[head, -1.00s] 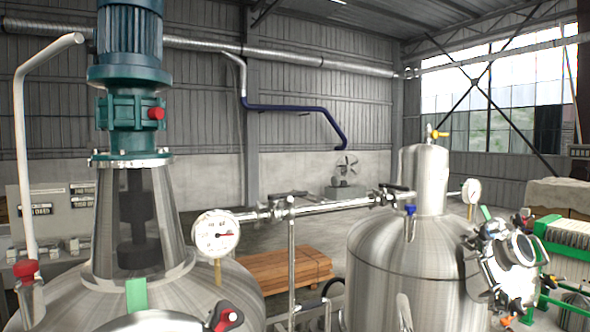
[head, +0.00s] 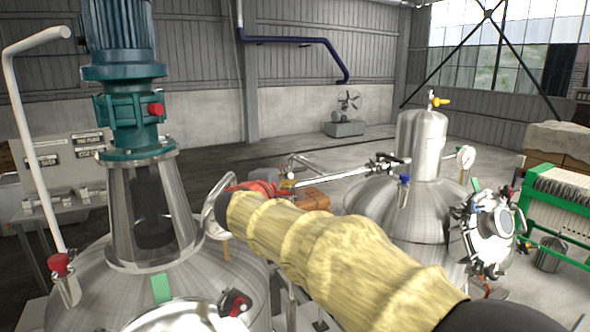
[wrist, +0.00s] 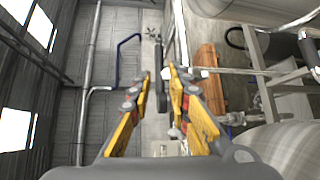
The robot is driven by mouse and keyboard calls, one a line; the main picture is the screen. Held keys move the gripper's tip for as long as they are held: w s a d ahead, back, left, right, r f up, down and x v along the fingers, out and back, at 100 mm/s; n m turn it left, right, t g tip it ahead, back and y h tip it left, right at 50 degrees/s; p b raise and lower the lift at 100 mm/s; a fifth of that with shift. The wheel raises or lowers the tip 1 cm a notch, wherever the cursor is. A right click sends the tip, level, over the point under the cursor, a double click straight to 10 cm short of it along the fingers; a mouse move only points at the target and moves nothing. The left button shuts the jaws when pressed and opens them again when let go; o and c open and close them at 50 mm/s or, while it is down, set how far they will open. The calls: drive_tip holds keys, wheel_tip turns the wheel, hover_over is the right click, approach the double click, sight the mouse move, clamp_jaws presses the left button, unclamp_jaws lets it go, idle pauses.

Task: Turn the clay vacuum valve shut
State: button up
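My gripper (wrist: 160,75) is open in the wrist view, its two yellow fingers with dark tips apart. A dark bar (wrist: 157,58) shows in the gap between them; I cannot tell whether it is a valve lever or how far off it is. In the head view my gripper (head: 286,184) is small and partly hidden by my sleeved arm, in front of the pipe between the tanks. A dark lever (head: 388,158) sits at the pipe's right end, a blue handle (head: 404,180) below it, and a yellow handle (head: 441,101) on the right tank's top. No label shows which is the clay vacuum valve.
The left tank (head: 110,275) with its teal motor (head: 125,70) stands close. The right tank (head: 425,225) has a round clamped port (head: 490,225). A green-framed press (head: 565,205) stands at right. A silver pipe (wrist: 235,71) crosses near my gripper.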

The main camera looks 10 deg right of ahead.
sight(293, 172)
drive_tip(key=p+x, duration=0.2)
drive_tip(key=x, duration=0.6)
drive_tip(key=shift+a, duration=0.1)
drive_tip(key=shift+c, duration=1.3)
clamp_jaws()
